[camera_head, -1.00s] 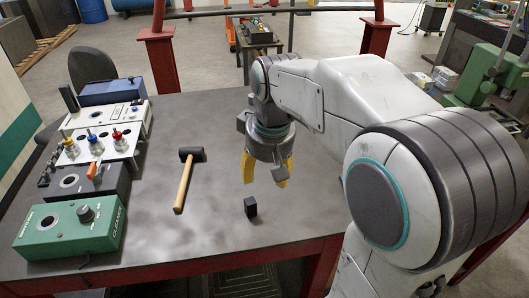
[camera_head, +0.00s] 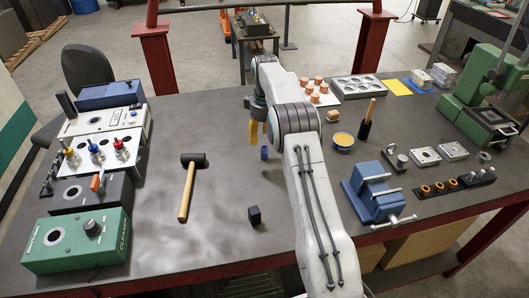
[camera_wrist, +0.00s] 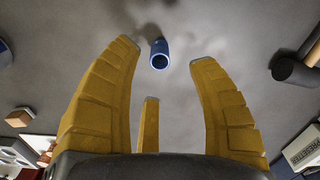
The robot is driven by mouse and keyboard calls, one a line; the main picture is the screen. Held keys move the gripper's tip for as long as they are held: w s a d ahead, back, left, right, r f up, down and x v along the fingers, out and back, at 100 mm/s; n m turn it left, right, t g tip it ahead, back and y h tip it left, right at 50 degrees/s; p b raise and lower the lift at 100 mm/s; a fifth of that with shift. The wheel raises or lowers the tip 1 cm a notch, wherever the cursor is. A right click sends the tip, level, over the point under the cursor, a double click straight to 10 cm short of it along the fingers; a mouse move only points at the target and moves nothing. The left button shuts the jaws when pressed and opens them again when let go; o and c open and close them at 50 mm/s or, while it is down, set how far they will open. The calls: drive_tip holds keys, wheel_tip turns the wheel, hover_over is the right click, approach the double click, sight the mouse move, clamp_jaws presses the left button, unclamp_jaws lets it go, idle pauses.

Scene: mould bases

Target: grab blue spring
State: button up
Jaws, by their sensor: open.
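The blue spring (camera_head: 264,153) is a small blue upright cylinder on the table, just below and right of my yellow fingers in the head view. In the wrist view the blue spring (camera_wrist: 159,54) shows its dark open end and lies between the tips of the two long fingers, slightly beyond them. My gripper (camera_head: 254,137) is open and empty above the table; part of it is hidden behind my arm. The wrist view shows my gripper (camera_wrist: 163,58) with three yellow fingers spread apart.
A hammer (camera_head: 187,187) lies left of the spring. A black block (camera_head: 255,215) stands nearer the front edge. A blue vise (camera_head: 377,192) and a yellow-topped tin (camera_head: 343,140) are right of my arm. Instrument boxes (camera_head: 76,243) line the left side. Table around the spring is clear.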

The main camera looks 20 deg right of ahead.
sight(265, 151)
drive_tip(key=shift+w+d+f, duration=0.1)
drive_tip(key=shift+d+f, duration=0.05)
drive_tip(key=shift+f, duration=0.4)
drive_tip(key=shift+w+d+f, duration=0.1)
drive_tip(key=shift+d+f, duration=0.05)
drive_tip(key=shift+f, duration=0.35)
drive_tip(key=shift+w+a+f+p, duration=0.1)
drive_tip(key=shift+f+p, duration=0.25)
drive_tip(key=shift+f, duration=1.3)
drive_tip(key=shift+w+a+f+p, duration=0.1)
drive_tip(key=shift+f+p, duration=0.2)
drive_tip(key=shift+f, duration=1.3)
drive_tip(key=shift+o, duration=0.2)
clamp_jaws()
